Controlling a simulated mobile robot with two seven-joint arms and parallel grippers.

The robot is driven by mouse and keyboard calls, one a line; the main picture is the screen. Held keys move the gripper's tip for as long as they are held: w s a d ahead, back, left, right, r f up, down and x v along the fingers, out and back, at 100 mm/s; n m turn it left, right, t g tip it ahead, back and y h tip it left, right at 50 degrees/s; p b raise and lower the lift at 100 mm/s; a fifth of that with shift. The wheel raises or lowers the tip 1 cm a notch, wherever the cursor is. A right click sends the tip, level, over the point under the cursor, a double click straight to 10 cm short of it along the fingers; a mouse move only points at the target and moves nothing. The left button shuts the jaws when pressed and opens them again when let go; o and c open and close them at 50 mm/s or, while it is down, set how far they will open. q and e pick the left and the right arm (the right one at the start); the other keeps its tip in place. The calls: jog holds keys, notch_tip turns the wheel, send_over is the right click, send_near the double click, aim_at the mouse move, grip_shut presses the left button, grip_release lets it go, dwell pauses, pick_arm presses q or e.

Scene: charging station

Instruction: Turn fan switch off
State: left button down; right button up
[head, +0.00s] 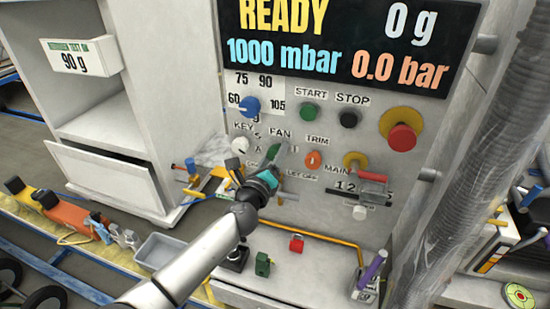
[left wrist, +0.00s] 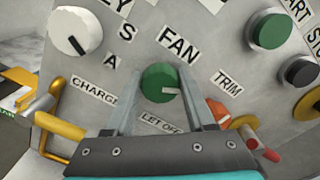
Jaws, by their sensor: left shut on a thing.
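The fan switch is a round green knob (left wrist: 158,78) with a pale pointer mark, below the FAN label (left wrist: 177,44) on the grey panel. My left gripper (head: 276,163) reaches the panel under the FAN label in the head view and largely hides the knob there. In the left wrist view its two fingers stand on either side of the knob, shut on it. The pointer mark lies roughly level, toward the right finger. A LET OFF label (left wrist: 163,123) shows below the knob. My right gripper is not in view.
A white key knob (head: 239,145) is left of the fan switch, and an orange trim knob (head: 313,160) is to its right. Green start (head: 309,112) and black stop (head: 349,118) buttons sit above. A red emergency button (head: 402,137) and main valve handle (head: 372,177) are farther right.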

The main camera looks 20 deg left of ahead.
pick_arm(q)
jog(key=n+b, duration=0.1)
jog(key=n, duration=0.2)
jog(key=shift+f+n, duration=0.15)
jog(key=shift+n, duration=0.25)
jog(key=n, duration=0.2)
jog(key=shift+n, duration=0.3)
jog(key=n, duration=0.5)
jog(key=shift+n, duration=0.4)
jog(key=shift+c, duration=1.3)
grip_release()
jog(key=shift+s, duration=0.15)
jog(key=s, duration=1.5)
jog(key=shift+a, duration=0.3)
